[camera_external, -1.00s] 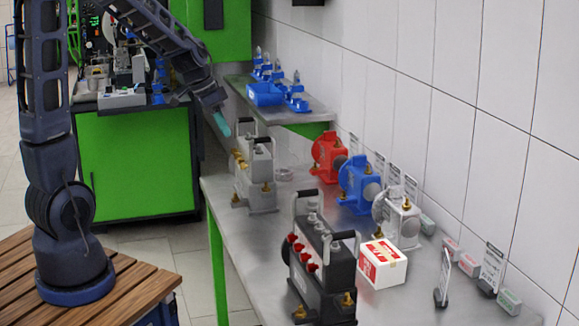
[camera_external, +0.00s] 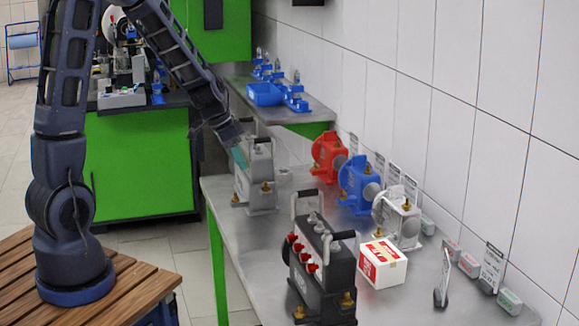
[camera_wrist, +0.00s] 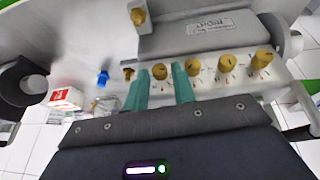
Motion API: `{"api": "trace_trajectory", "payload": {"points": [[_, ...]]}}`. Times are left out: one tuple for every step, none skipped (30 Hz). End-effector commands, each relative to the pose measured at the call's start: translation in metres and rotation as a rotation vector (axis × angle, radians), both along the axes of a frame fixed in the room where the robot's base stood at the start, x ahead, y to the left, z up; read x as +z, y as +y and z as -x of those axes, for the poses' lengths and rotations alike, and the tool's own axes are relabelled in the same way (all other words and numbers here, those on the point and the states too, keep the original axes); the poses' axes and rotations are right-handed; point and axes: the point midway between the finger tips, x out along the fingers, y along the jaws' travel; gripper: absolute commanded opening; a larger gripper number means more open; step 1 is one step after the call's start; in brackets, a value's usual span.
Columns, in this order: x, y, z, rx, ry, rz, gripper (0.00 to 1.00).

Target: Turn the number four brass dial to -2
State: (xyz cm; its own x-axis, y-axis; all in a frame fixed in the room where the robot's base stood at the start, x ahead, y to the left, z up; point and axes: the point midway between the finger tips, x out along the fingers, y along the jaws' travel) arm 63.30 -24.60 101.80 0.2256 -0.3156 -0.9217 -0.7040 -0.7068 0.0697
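The grey pump (camera_external: 263,178) stands at the table's far left end in the external view, and its dial side is hidden behind my gripper (camera_external: 239,157). In the wrist view a row of brass dials runs along the pump's pale panel (camera_wrist: 212,83). My teal fingers are apart, one on each side of the leftmost dial (camera_wrist: 160,71) of the row. Whether they touch it is unclear. More dials (camera_wrist: 227,63) lie to the right. The dial numbers and scale marks are too small to read, so I cannot tell which is number four.
A black pump with red knobs (camera_external: 322,262) and a red-and-white box (camera_external: 382,264) stand nearer on the table. Red (camera_external: 326,155), blue (camera_external: 357,184) and white (camera_external: 397,218) pumps line the wall side. The grey pump's raised handles stand close to my gripper.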

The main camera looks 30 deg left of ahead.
Motion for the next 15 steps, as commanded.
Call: {"api": "trace_trajectory", "payload": {"points": [[-0.0003, -0.0002, 0.0000, 0.000, 0.000, 0.000, 0.26], [-0.0003, -0.0002, 0.0000, 0.000, 0.000, 0.000, 0.26], [-0.0002, -0.0001, 0.0000, 0.000, 0.000, 0.000, 0.26], [-0.0002, -0.0001, 0.0000, 0.000, 0.000, 0.000, 0.26], [-0.0002, -0.0001, 0.0000, 0.000, 0.000, 0.000, 0.26], [-0.0001, -0.0001, 0.0000, 0.000, 0.000, 0.000, 0.26], [-0.0001, -0.0001, 0.0000, 0.000, 0.000, 0.000, 0.20], [-0.0001, 0.0000, 0.0000, 0.000, 0.000, 0.000, 0.14], [-0.0001, 0.0000, 0.0000, 0.000, 0.000, 0.000, 0.06], [-0.0001, 0.0000, 0.0000, 0.000, 0.000, 0.000, 0.00], [-0.0001, 0.0000, 0.0000, 0.000, 0.000, 0.000, 0.00], [0.0000, 0.0000, 0.0000, 0.000, 0.000, 0.000, 0.00], [0.0000, 0.0001, -0.0001, 0.000, 0.000, 0.000, 0.00], [0.0000, 0.0001, -0.0001, 0.001, 0.001, 0.001, 0.00], [-0.0002, 0.0004, -0.0003, 0.001, 0.003, 0.002, 0.00]]}}
